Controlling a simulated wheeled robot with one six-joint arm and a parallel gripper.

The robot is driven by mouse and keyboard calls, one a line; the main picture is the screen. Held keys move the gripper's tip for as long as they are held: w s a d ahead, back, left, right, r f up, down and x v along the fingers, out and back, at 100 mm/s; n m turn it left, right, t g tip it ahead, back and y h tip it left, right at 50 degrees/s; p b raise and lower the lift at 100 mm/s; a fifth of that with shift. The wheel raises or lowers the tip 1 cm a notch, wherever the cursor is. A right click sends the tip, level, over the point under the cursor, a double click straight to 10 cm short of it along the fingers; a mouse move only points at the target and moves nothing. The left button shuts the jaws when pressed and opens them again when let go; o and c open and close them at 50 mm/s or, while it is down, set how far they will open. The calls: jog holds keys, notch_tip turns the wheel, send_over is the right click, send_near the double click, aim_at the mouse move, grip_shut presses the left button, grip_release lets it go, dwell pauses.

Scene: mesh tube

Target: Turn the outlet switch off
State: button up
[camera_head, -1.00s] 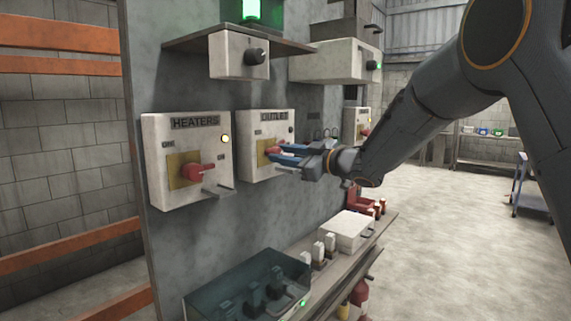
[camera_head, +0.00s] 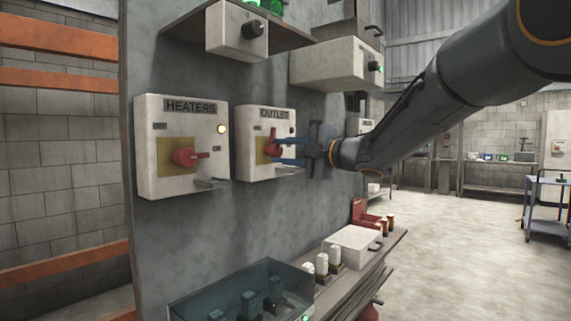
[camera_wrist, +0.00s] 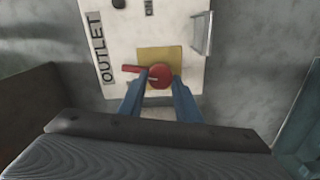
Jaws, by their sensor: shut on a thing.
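The outlet switch box (camera_head: 250,150) is pale, with an OUTLET label and a yellow plate, and hangs on the grey panel. Its red switch handle (camera_head: 272,140) points up, and the box's lamp (camera_head: 293,129) looks dark. My gripper (camera_head: 279,150) reaches in from the right, with its blue fingers at the handle's hub. In the wrist view, the red handle (camera_wrist: 160,76) sits between the two fingertips (camera_wrist: 160,84), its lever pointing to the picture's left, towards the OUTLET label. The gripper is shut on it. The fingers partly hide the hub in the head view.
The heaters switch box (camera_head: 150,150) is close on the left, its red handle pointing right and its lamp lit yellow. A metal hasp (camera_wrist: 201,34) sticks out beside the outlet handle. A shelf (camera_head: 325,285) with boxes runs below. Open floor lies to the right.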

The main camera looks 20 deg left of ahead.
jog(key=shift+a+f+n+b, duration=0.1)
jog(key=shift+n+b, duration=1)
jog(key=shift+s, duration=0.1)
jog(key=o, duration=1.1)
jog(key=shift+c, duration=0.2)
jog(key=shift+s+d, duration=0.1)
jog(key=shift+d, duration=0.3)
jog(key=b+v, duration=0.1)
jog(key=v, duration=0.6)
